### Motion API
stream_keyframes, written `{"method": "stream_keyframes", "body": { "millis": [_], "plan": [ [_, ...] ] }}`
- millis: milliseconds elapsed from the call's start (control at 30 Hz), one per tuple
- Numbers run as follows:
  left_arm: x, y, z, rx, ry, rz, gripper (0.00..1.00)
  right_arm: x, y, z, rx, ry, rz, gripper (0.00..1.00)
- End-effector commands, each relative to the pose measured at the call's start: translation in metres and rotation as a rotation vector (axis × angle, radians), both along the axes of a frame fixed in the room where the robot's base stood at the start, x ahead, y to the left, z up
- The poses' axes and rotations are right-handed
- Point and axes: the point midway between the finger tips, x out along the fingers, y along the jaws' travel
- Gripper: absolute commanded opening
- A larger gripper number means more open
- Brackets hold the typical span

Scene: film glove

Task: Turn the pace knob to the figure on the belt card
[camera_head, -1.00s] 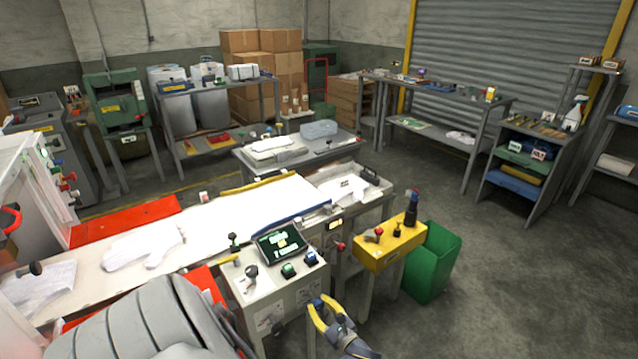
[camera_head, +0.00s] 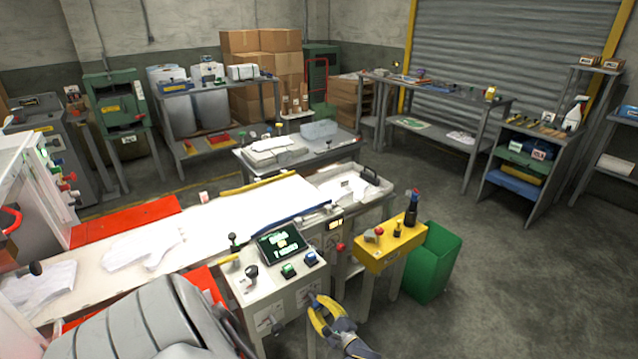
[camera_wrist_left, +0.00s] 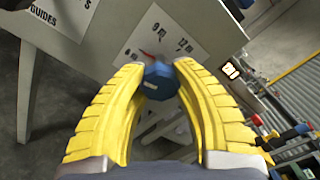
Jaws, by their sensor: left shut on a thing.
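The blue pace knob (camera_wrist_left: 160,80) sticks out from the front of the pale control console (camera_head: 258,318). I cannot tell which card is the belt card. My right gripper is not in view.
A yellow stand (camera_head: 391,252) and a green bin (camera_head: 433,262) are to the right. A long white belt (camera_head: 225,220) runs behind. Floor at right is clear.

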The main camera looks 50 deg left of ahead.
Motion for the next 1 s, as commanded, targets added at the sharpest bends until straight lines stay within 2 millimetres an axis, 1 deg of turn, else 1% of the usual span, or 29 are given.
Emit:
{"method": "stream_keyframes", "body": {
  "millis": [33, 433, 467, 700, 867, 1000],
  "plan": [
    [0.0000, 0.0033, 0.0048, 0.014, -0.004, 0.004, 0.00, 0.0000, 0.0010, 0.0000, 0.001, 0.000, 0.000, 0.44],
    [-0.0003, 0.0036, 0.0047, 0.014, -0.007, 0.004, 0.00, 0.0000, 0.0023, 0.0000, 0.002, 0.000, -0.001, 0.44],
    [-0.0003, 0.0037, 0.0047, 0.014, -0.007, 0.004, 0.31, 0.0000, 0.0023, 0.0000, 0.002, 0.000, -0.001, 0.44],
    [-0.0003, 0.0019, 0.0023, 0.007, -0.007, 0.002, 0.59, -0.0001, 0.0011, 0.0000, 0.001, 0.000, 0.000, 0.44],
    [-0.0004, 0.0012, 0.0013, 0.004, -0.005, 0.002, 0.59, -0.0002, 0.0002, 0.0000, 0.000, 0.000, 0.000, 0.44],
    [-0.0005, -0.0010, 0.0007, 0.002, -0.005, 0.001, 0.59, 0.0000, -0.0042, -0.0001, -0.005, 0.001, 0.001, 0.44]
  ]
}}
